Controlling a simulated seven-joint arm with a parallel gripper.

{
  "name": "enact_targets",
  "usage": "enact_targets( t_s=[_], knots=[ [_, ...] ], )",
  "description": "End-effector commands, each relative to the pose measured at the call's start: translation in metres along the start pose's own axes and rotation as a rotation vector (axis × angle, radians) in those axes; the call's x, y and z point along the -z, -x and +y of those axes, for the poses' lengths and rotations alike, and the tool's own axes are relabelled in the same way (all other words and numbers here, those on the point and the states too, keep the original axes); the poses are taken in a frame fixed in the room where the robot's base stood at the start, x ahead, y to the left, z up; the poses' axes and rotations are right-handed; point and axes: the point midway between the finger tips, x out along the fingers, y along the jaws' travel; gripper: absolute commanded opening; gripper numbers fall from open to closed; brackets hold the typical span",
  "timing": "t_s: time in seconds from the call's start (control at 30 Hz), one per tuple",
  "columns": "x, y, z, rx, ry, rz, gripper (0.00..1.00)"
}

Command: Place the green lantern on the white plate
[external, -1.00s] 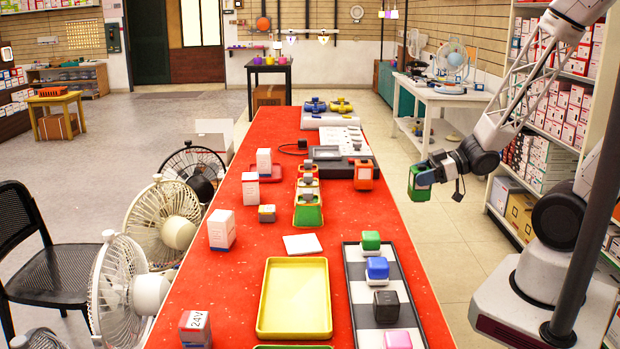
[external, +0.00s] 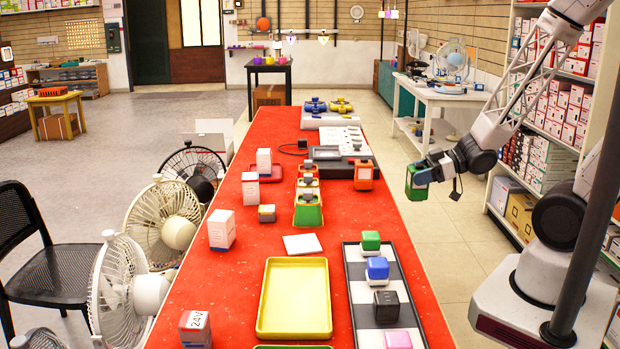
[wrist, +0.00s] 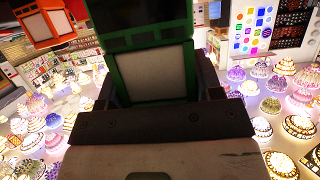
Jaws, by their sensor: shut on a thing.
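The green lantern (external: 415,187) is held in my gripper (external: 423,176), in the air just off the right edge of the red table. In the wrist view the green frame and pale panel of the lantern (wrist: 153,72) fill the top middle, between the fingers. My gripper is shut on it. A flat white square (external: 302,244), which looks like the white plate, lies bare on the table behind the yellow tray, left of my gripper. The plate is not clearly seen in the wrist view.
An orange lantern (external: 364,175) stands on the table between my gripper and the white square. The yellow tray (external: 294,298) is empty. A checkered tray (external: 354,275) holds several coloured blocks. White boxes (external: 222,230) stand at the left.

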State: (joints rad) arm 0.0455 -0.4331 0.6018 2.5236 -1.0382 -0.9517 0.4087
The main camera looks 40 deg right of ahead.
Motion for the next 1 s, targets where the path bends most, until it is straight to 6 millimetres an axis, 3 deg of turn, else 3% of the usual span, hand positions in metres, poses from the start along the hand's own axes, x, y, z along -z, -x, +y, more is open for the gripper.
enact_targets(
  t_s=[0.57, 1.0],
  knots=[
    [0.047, -0.074, -0.007, 0.095, 0.042, -0.003, 0.21],
    [0.087, -0.143, -0.034, 0.179, 0.073, -0.002, 0.21]
  ],
)
